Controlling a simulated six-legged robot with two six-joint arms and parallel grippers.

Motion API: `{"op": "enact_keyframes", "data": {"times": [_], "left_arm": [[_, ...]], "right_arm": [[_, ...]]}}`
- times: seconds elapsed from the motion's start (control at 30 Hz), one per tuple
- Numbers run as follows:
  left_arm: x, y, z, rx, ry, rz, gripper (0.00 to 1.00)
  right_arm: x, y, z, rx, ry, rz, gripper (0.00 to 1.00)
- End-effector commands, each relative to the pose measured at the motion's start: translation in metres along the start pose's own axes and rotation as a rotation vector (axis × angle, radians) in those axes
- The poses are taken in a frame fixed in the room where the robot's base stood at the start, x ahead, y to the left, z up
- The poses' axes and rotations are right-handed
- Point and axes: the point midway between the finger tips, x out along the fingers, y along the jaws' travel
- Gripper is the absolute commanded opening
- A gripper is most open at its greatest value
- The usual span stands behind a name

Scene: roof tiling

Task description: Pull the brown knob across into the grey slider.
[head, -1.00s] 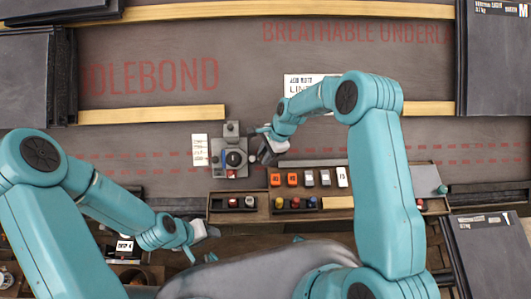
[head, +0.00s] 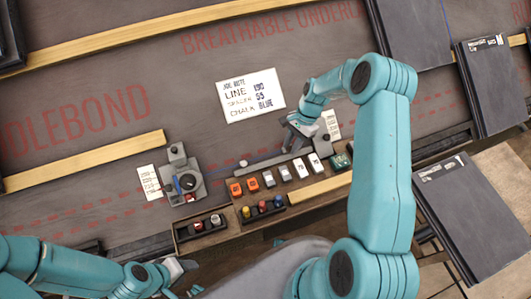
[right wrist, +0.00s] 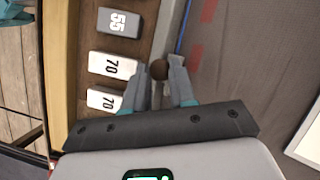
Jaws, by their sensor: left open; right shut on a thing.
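My right gripper (head: 297,137) is at the back edge of the tool tray, near the right end of a long grey bar (head: 268,163). In the right wrist view, the brown knob (right wrist: 158,70) sits between the fingertips of the right gripper (right wrist: 160,78), which is shut on it. A thin blue line (head: 227,168) runs from the grey device (head: 184,164) on the left toward this gripper. I cannot tell which grey part is the slider; the gripper hides that spot. My left gripper (head: 172,270) is open and empty at the lower left, off the tray.
The tray (head: 230,232) holds orange, grey and white number blocks (head: 314,162) and several coloured knobs. A job note (head: 250,95) lies on the underlay behind. Dark slates (head: 455,215) are stacked at the right.

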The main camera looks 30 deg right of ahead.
Motion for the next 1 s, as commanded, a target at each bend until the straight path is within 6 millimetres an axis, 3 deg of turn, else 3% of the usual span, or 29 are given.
{"op": "enact_keyframes", "data": {"times": [0.1,0.3,0.87,0.9,0.97,1.0], "left_arm": [[0.009,-0.003,0.000,0.000,0.000,0.000,0.49],[0.015,-0.005,0.000,0.000,0.000,0.000,0.49],[0.017,-0.006,0.000,0.000,0.000,0.000,0.49],[0.017,-0.006,0.000,0.000,0.000,0.000,0.49],[0.017,-0.006,0.000,0.000,0.000,0.000,0.49],[0.017,-0.006,0.000,0.000,0.000,0.000,0.49]], "right_arm": [[-0.008,0.011,-0.026,0.003,0.002,-0.001,0.00],[-0.019,0.023,-0.052,0.001,0.001,0.001,0.00],[-0.027,0.030,-0.065,0.000,0.004,0.001,0.00],[-0.028,0.030,-0.065,0.001,0.005,0.001,0.28],[-0.027,0.030,-0.065,0.000,0.005,0.002,0.48],[-0.027,0.029,-0.065,0.000,0.005,0.002,0.50]]}}
